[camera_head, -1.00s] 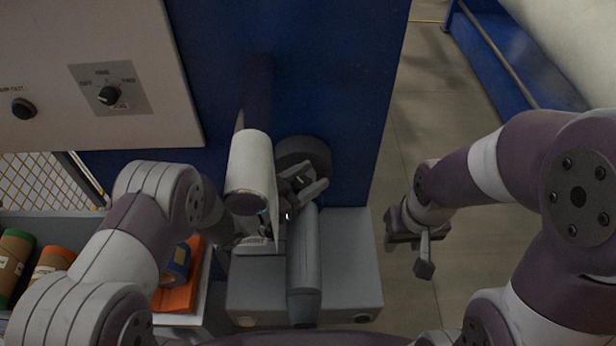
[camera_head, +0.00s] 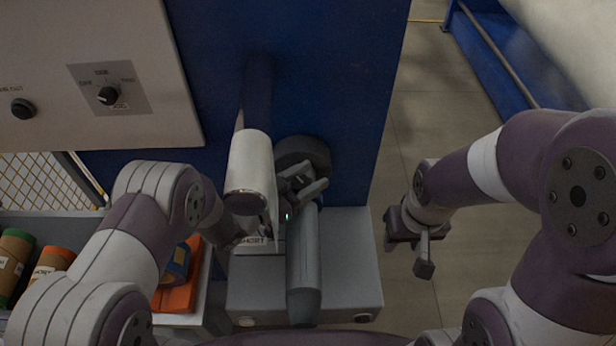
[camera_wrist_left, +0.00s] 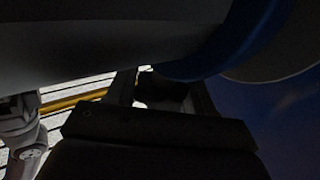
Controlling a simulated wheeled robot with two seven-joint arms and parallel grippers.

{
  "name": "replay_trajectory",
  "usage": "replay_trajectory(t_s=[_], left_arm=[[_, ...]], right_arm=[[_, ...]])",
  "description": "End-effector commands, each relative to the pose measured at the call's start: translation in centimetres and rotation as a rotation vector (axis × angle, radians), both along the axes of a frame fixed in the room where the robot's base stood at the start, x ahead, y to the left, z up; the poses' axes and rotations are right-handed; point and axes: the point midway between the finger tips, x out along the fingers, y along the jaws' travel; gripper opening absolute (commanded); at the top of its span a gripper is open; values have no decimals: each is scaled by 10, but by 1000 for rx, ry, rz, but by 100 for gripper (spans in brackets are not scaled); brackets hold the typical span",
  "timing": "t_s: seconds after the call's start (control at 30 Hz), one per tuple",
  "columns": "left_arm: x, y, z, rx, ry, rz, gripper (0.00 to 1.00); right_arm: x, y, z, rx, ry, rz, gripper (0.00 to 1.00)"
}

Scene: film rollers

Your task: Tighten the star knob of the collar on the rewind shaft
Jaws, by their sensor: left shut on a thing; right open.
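My left gripper (camera_head: 308,188) reaches behind the white-ended roller to the dark round hub (camera_head: 303,154) on the blue machine face. It is shut on a small dark part (camera_wrist_left: 163,90), which shows only in part between the fingers in the dark left wrist view. This part sits at the collar and appears to be the star knob; its points cannot be made out. The rewind shaft is mostly hidden by the gripper and the rollers. My right gripper (camera_head: 412,250) is open and empty, out over the floor to the right, apart from the machine.
The white-ended roller (camera_head: 248,165) juts out close to the left gripper. A grey cylinder (camera_head: 304,265) lies below, over a grey block (camera_head: 350,265). A control panel (camera_head: 60,60) is upper left. Cardboard rolls (camera_head: 14,258) and an orange item (camera_head: 180,290) are lower left.

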Motion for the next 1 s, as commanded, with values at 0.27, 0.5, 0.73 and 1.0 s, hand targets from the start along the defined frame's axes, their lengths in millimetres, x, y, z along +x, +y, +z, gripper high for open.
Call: replay_trajectory(t_s=[0.27,0.5,0.73,1.0], left_arm=[[0,0,-1,1,2,0,22],[0,0,-1,0,1,0,73],[-1,2,-1,1,1,2,73],[-30,43,-3,0,1,7,73]], right_arm=[[0,0,0,0,0,0,43],[0,0,0,0,0,0,43],[0,0,-1,0,0,0,43],[0,0,-12,0,0,0,43]])
